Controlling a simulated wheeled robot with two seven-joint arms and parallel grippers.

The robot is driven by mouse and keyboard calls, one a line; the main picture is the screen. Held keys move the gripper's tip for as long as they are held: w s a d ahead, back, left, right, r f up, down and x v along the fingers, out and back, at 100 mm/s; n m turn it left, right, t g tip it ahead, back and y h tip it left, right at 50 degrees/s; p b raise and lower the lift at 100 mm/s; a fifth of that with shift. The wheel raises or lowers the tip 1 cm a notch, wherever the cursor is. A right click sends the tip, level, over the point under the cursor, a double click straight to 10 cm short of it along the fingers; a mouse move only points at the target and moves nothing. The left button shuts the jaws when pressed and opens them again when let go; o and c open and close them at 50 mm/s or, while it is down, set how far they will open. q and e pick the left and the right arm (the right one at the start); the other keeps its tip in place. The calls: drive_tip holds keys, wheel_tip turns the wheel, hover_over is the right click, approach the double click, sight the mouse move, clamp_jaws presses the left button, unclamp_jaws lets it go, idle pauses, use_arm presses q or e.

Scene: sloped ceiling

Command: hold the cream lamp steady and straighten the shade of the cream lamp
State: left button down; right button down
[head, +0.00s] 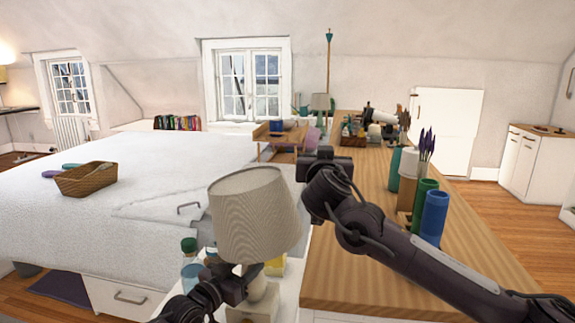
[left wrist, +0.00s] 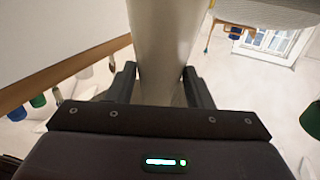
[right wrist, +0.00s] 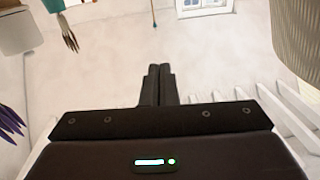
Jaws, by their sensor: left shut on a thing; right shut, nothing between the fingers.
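The cream lamp stands low in the middle of the head view, with a pale rounded body (head: 257,289) and a ribbed beige shade (head: 253,215). The shade sits tilted, its right side higher than its left. My left gripper (head: 243,281) is shut on the lamp body below the shade; the left wrist view shows the body (left wrist: 168,40) between the fingers. My right gripper (head: 322,157) is shut and empty, up and to the right of the shade, apart from it. In the right wrist view the shade (right wrist: 298,38) is at the upper right, beside the closed fingers (right wrist: 157,85).
Bottles (head: 189,252) stand left of the lamp and a yellow item (head: 275,266) is close behind it. The bed (head: 120,165) fills the left.

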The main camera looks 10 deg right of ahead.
drive_tip(key=w+a+r+n+g+y, duration=0.1)
drive_tip(key=w+a+n+g+y, duration=0.2)
drive_tip(key=n+y, duration=0.5)
drive_tip(key=w+a+r+n+y, duration=0.1)
drive_tip(key=w+a+n+y, duration=0.3)
drive_tip(key=n, duration=0.9)
drive_tip(key=s+d+r+m+g+y, duration=0.2)
drive_tip(key=s+d+r+g, duration=0.1)
drive_tip(key=s+g, duration=0.25)
drive_tip(key=s+d+r+m+g+y, duration=0.2)
drive_tip(key=s+d+r+g, duration=0.1)
drive_tip(key=s+g, duration=0.3)
hover_over(288, 196)
drive_tip(key=a, duration=0.1)
wheel_tip(288, 196, down, 5)
drive_tip(key=shift+w+r, duration=0.1)
drive_tip(key=f, duration=0.1)
drive_tip(key=d+f, duration=0.1)
drive_tip(key=shift+s+f, duration=0.2)
drive_tip(key=shift+f, duration=0.45)
